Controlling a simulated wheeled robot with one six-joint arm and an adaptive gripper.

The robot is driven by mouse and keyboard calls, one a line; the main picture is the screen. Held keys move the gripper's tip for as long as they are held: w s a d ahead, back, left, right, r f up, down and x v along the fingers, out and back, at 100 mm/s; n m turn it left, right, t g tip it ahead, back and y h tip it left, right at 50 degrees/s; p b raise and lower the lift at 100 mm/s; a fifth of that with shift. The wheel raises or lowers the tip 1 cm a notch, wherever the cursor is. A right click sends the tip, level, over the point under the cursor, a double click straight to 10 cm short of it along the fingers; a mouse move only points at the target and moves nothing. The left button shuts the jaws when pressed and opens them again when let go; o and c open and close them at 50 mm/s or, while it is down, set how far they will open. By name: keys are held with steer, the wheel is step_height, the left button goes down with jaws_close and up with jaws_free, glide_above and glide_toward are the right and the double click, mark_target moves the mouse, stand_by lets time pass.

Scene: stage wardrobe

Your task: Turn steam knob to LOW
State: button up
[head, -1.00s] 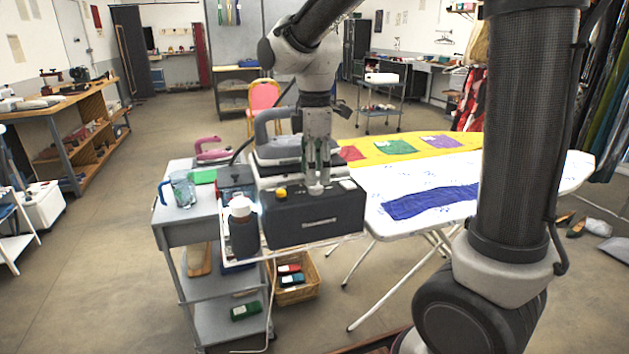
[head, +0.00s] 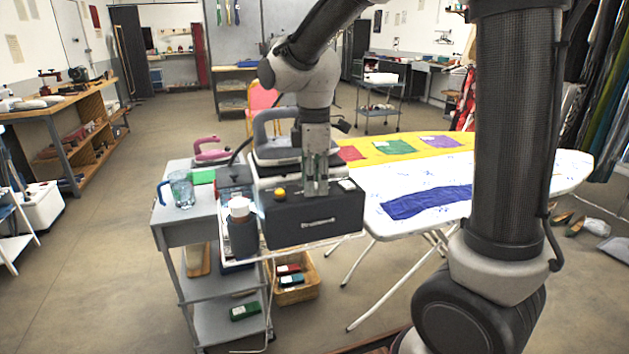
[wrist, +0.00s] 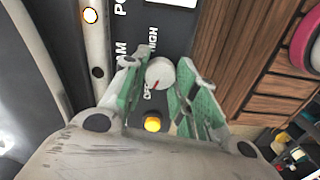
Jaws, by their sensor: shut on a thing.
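The steam knob (wrist: 160,73) is a round white knob with a red pointer mark. In the wrist view the mark points down and slightly left, towards the OFF lettering; HIGH shows beyond the knob. My gripper (wrist: 158,75) has its green-padded fingers on both sides of the knob and is shut on it. I cannot see a LOW label.
A yellow button (head: 280,193) sits beside my fingers, left of them in the head view. A grey iron (head: 275,148) rests behind. A capped bottle (head: 241,230) stands in front left. The ironing board (head: 540,175) extends to the right; open floor lies left.

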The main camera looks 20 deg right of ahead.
steer(key=m, duration=0.6)
steer(key=shift+m, duration=0.4)
steer(key=m, duration=0.6)
steer(key=shift+m, duration=0.4)
steer(key=o, duration=1)
steer(key=shift+r, duration=0.1)
